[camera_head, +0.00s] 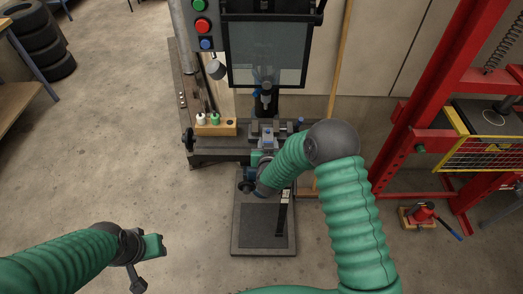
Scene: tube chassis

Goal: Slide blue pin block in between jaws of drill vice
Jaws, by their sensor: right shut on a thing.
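My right gripper (260,160) is at the front of the drill press table, its arm reaching in from the right. It is shut on a small bluish piece (268,146), which appears to be the blue pin block; the hand hides much of it. The drill vice (266,128) sits on the press table just beyond the gripper, below the drill chuck (266,88). I cannot tell whether the block touches the jaws. My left gripper (157,246) is low at the left over bare floor, away from the vice; its finger opening is unclear.
A wooden holder (216,128) with small bottles stands left of the vice. A clear guard (266,52) hangs above. A red press frame (424,120) stands right. The left floor is open.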

